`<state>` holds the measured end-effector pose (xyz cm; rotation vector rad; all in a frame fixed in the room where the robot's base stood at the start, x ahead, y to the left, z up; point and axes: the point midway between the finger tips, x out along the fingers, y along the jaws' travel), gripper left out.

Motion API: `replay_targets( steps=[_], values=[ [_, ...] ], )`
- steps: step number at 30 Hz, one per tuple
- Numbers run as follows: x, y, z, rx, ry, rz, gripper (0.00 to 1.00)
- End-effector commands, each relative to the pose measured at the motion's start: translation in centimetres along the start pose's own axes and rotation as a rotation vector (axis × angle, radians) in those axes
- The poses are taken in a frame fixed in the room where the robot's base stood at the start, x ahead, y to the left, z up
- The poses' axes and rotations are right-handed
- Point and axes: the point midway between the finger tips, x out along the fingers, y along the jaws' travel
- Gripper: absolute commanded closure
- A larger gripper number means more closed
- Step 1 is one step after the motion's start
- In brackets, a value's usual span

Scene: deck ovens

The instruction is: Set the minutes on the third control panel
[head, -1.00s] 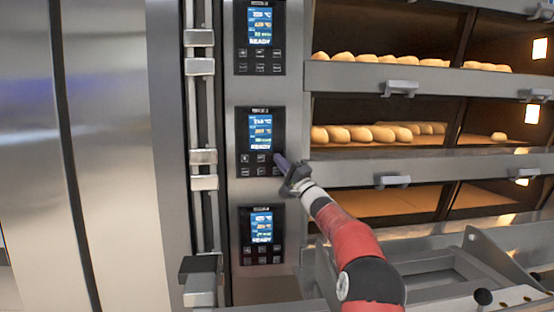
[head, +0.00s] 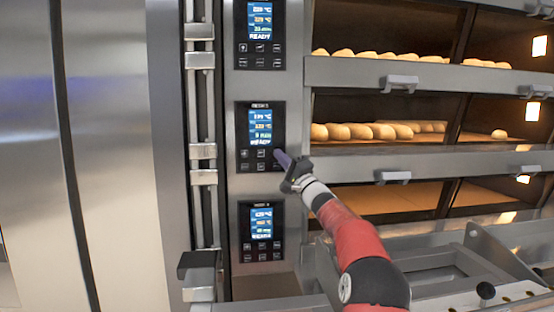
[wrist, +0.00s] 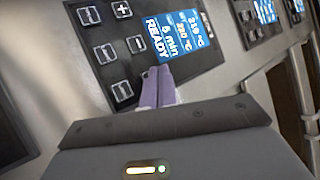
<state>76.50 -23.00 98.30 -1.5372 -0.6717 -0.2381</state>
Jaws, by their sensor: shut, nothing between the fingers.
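Three dark control panels with blue displays are stacked on the oven front in the head view: a top panel (head: 260,35), a middle panel (head: 260,137) and a bottom panel (head: 261,232). I cannot read which is the third. My gripper (head: 279,154) is shut and empty, its purple fingers at the lower right of the middle panel. In the wrist view the fingertips (wrist: 156,73) overlap a panel's edge beside its display (wrist: 178,37), which shows minutes and READY. A plus button (wrist: 121,9) and other square buttons lie beyond the tips. I cannot tell whether they touch.
Bread rolls (head: 378,131) sit in the oven decks to the right. Door handles (head: 393,176) stick out near my arm. Vertical metal rails (head: 203,150) stand left of the panels.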

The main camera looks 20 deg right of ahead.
Motion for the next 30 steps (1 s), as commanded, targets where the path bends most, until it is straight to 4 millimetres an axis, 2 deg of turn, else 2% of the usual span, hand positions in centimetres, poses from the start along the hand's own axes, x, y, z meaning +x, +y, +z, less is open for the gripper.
replay_targets(
  steps=[16, 30],
  values=[
    [-0.29, 0.08, 0.18, 0.001, 0.0, -0.001, 1.0],
    [0.35, 0.11, -0.1, 0.0, -0.001, 0.0, 1.0]
  ],
)
